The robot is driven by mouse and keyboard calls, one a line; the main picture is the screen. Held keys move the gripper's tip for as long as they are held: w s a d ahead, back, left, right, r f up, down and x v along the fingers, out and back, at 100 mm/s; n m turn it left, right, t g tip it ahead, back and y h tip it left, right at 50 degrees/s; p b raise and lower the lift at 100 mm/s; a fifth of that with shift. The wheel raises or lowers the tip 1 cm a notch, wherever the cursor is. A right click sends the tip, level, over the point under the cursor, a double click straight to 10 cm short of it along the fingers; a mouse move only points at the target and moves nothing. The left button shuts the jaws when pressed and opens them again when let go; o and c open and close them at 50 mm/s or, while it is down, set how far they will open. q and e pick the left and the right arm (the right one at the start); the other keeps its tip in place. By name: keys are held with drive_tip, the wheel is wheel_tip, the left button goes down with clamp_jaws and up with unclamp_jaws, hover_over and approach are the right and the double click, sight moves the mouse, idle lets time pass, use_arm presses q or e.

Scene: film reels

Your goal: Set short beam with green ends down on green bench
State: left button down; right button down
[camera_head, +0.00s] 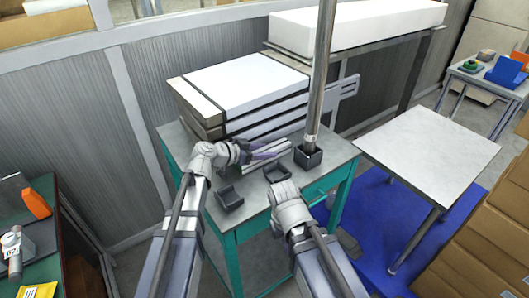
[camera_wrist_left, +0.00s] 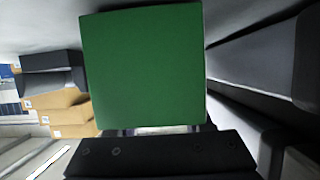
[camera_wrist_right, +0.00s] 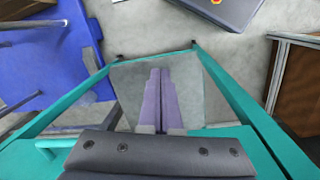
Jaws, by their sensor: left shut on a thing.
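The green bench (camera_head: 188,147) has a grey top and teal legs and stands in the middle of the head view. My left gripper (camera_head: 274,150) is over its top, beside the stacked boards. It is shut on the short beam, whose square green end (camera_wrist_left: 143,65) fills the middle of the left wrist view. The rest of the beam is hard to make out in the head view. My right gripper (camera_head: 284,192) is at the bench's front edge, pointing down. Its purple fingers (camera_wrist_right: 162,98) are together and empty in the right wrist view.
Two black brackets (camera_head: 229,198) (camera_head: 276,173) and a black socket (camera_head: 307,157) holding an upright metal pole (camera_head: 320,75) stand on the bench. White-topped stacked boards (camera_head: 240,82) fill its back. A pale table (camera_head: 428,150) at right is bare.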

use_arm(q)
drive_tip(key=shift+c, duration=1.6)
unclamp_jaws()
drive_tip(key=shift+f, duration=0.1)
drive_tip(key=shift+r+p, duration=0.3)
drive_tip(key=p+v, duration=0.4)
drive_tip(key=v, duration=0.6)
drive_tip(key=shift+s+a+r, duration=0.15)
drive_tip(key=shift+a, duration=0.1)
drive_tip(key=shift+s+a+r, duration=0.15)
drive_tip(key=shift+s+a, duration=0.2)
drive_tip(key=shift+a, duration=0.15)
drive_tip(key=shift+o, duration=0.3)
